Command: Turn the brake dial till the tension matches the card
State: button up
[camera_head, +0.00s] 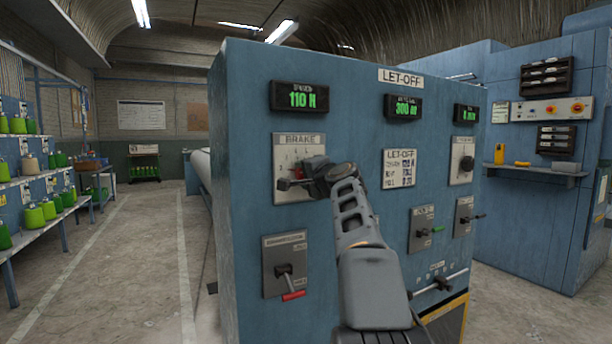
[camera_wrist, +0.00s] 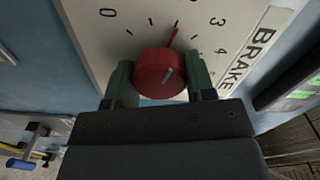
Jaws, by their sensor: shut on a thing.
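The brake dial is a red knob (camera_wrist: 158,72) in the wrist view, on a pale scale plate marked BRAKE (camera_wrist: 250,55). Its red pointer lies near a tick just before the 3. My gripper (camera_wrist: 161,80) has one green finger on each side of the knob, shut on it. In the head view my gripper (camera_head: 302,178) is at the brake plate (camera_head: 283,150) and hides most of the dial. The tension display (camera_head: 300,97) reads 110 N. The LET-OFF card (camera_head: 399,169) is right of my gripper; its small figures are too blurred to read surely.
Two more green displays (camera_head: 403,107) (camera_head: 466,114) sit on the blue cabinet. A red-handled lever (camera_head: 291,295) is below the brake plate, and a green-handled lever (camera_head: 431,231) is right of my arm. Yarn shelves (camera_head: 50,200) line the left; the aisle (camera_head: 140,260) is clear.

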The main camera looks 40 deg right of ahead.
jog(key=o, duration=0.9)
jog(key=s, duration=0.4)
jog(key=s+a+b, duration=0.1)
jog(key=s, duration=0.4)
jog(key=s+a, duration=0.1)
jog(key=s, duration=0.3)
jog(key=shift+s+b, duration=0.35)
